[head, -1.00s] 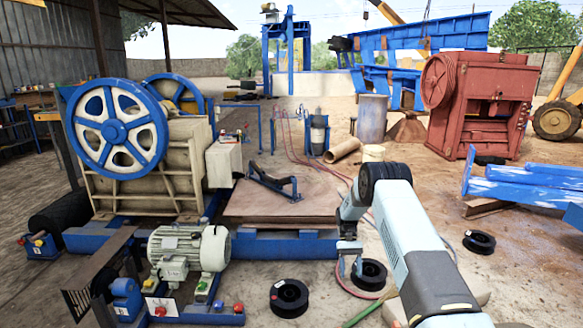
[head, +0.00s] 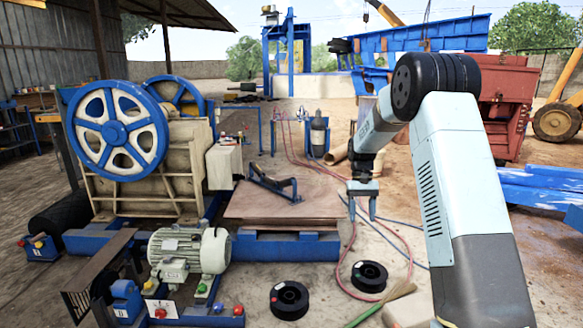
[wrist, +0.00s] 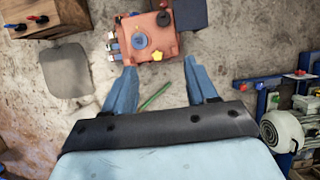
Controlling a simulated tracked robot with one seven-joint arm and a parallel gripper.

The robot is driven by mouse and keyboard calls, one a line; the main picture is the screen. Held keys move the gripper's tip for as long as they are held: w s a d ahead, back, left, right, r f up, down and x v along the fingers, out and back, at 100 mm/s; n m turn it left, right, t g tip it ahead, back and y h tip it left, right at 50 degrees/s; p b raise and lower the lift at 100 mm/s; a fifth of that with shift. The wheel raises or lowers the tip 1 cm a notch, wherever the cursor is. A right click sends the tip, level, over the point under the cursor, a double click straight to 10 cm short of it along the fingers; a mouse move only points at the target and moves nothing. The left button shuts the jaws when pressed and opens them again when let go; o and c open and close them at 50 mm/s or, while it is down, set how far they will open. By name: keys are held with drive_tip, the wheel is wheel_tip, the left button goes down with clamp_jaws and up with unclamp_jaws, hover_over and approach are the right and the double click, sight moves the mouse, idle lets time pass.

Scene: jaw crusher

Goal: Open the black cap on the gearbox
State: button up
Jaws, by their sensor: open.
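An orange-red box (wrist: 152,48), which looks like the gearbox, shows at the top centre of the wrist view. A round black cap (wrist: 163,19) sits at its upper right. A blue round part (wrist: 140,40) and a yellow knob (wrist: 157,56) are also on it. My gripper (wrist: 159,67) is open and empty, its two blue fingers apart below the box in the picture and touching nothing. In the head view my gripper (head: 363,214) hangs pointing down above the ground, right of the wooden platform. The box and its cap are not seen in the head view.
A wooden box (wrist: 48,17) stands left of the gearbox in the wrist view. An electric motor (wrist: 282,130) on a blue frame is at right. In the head view, black rings (head: 289,299) and red hoses (head: 407,238) lie on the ground.

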drive_tip(key=s+r+t, duration=0.5)
drive_tip(key=s+r, duration=1.3)
drive_tip(key=r, duration=0.1)
drive_tip(key=s+r+t, duration=0.1)
drive_tip(key=s+t, duration=0.4)
drive_tip(key=s, duration=1.6)
drive_tip(key=shift+s+d+r, duration=0.25)
drive_tip(key=shift+s+r, duration=0.05)
drive_tip(key=shift+r, duration=0.1)
